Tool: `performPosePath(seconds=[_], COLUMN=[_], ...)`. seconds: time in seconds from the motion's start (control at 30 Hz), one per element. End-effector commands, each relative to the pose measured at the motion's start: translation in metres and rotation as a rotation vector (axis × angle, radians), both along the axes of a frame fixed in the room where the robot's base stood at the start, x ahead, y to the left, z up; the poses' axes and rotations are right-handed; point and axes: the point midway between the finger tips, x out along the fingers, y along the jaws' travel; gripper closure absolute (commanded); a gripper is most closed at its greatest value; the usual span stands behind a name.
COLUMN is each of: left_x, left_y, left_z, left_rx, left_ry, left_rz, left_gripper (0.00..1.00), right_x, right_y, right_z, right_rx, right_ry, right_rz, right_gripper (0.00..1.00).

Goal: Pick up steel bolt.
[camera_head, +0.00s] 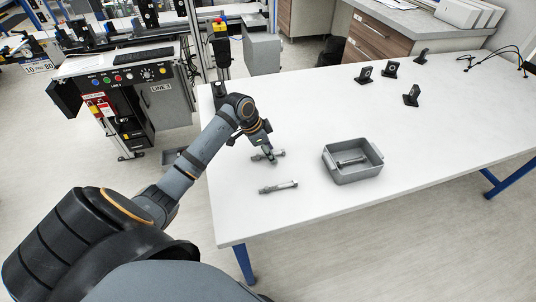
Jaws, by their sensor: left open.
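A steel bolt (278,187) lies on the white table near its left edge. Another bolt (278,153) lies farther back, partly hidden by my left gripper. A third bolt (350,160) lies inside a grey bin (362,175). My left gripper (271,159) points down at the farther bolt, its fingertips at or just above it. It is open; I cannot tell whether the fingers touch the bolt. My right gripper is not in view.
The white table (440,130) has clear room around the bin. Several small black brackets (411,97) stand toward the back. A control station (130,85) stands left of the table, and drawers (372,40) stand behind it.

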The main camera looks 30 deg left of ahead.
Motion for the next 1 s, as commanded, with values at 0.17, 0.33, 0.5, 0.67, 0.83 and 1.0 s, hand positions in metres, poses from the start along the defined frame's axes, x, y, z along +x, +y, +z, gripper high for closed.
performPosePath(seconds=[0.17, 0.33, 0.5, 0.67, 0.83, 1.0], left_x=[0.0, 0.0, 0.0, 0.0, 0.0, 0.001], left_y=[0.0, 0.0, 0.0, 0.0, 0.001, 0.001], left_z=[-0.002, -0.002, -0.002, -0.002, -0.002, 0.016], left_rx=[0.0, 0.0, 0.0, 0.001, 0.002, 0.002], left_ry=[0.0, 0.001, 0.001, 0.002, 0.001, -0.003], left_rz=[0.0, 0.001, 0.001, 0.001, 0.001, 0.001], left_gripper=[0.61, 0.84, 1.0, 1.0, 1.0, 1.0], right_x=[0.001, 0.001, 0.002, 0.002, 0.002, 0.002], right_y=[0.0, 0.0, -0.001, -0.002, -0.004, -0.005], right_z=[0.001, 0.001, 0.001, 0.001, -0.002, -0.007], right_rx=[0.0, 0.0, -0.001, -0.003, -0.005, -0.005], right_ry=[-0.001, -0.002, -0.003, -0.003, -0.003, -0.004], right_rz=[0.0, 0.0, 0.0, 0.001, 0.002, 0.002], right_gripper=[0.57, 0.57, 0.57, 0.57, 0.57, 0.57])
